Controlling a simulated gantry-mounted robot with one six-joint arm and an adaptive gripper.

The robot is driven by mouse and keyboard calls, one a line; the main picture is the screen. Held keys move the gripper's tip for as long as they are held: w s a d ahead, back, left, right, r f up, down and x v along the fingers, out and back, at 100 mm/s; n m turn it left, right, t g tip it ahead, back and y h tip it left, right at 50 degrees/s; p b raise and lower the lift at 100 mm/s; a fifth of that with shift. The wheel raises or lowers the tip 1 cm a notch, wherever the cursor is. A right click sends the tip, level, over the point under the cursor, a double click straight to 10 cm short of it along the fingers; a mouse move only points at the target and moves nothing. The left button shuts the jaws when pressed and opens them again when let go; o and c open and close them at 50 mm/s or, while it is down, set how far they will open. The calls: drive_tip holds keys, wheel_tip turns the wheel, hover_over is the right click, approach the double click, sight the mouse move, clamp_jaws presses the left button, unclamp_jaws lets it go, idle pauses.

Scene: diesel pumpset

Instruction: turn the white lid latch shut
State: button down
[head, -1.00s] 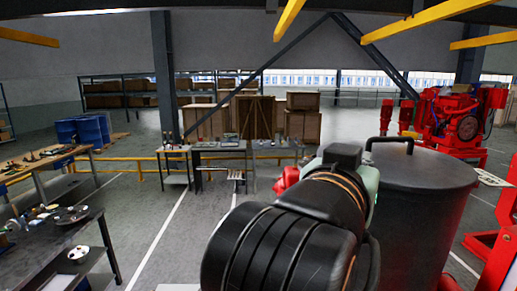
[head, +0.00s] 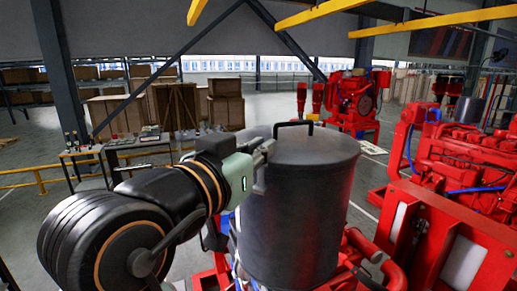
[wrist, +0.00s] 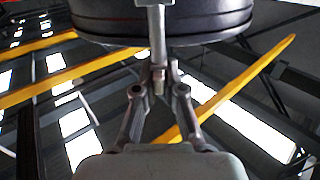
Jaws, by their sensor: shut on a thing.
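The large dark drum (head: 292,225) stands in the middle of the head view. Its round lid (head: 315,147) has a black handle (head: 294,123) on top. My gripper (head: 264,149) is at the left edge of the lid. In the wrist view, my gripper (wrist: 159,76) is shut on the pale grey-white latch (wrist: 157,32), which stands upright in the picture against the dark rim (wrist: 210,22). In the head view the latch is too small to tell from the fingers.
A red pumpset (head: 460,165) stands close to the right of the drum, and red pipes (head: 362,243) lie near its base. A red engine (head: 352,97) stands behind. Workbenches (head: 135,145) and crates (head: 172,105) are at the back left.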

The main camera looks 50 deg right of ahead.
drive_tip(key=c, duration=1.3)
unclamp_jaws()
drive_tip(key=shift+o, duration=0.2)
drive_tip(key=v, duration=1.2)
